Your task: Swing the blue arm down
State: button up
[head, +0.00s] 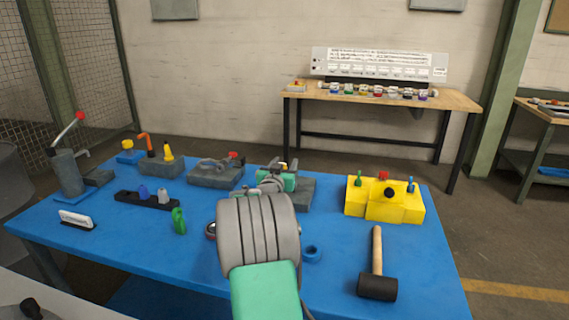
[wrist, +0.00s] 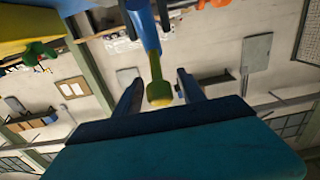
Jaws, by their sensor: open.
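In the wrist view, a blue arm (wrist: 142,22) reaches in from the top edge. It carries an olive rod ending in a yellowish knob (wrist: 160,92). My gripper (wrist: 160,88) is open, with one finger on each side of the knob; I cannot tell whether either touches it. In the head view, my gripper (head: 277,184) is over a grey block (head: 304,196) in the middle of the blue table. My own wrist and gripper hide most of what stands there; only a small yellow tip (head: 283,165) shows behind them.
A yellow block (head: 386,212) with small coloured levers stands to the right, and a mallet (head: 377,285) lies in front of it. Another grey block (head: 213,174) is close on the left.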

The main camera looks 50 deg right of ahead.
jog(key=shift+d, duration=0.1)
grip_shut()
dwell(0.5)
dwell(0.9)
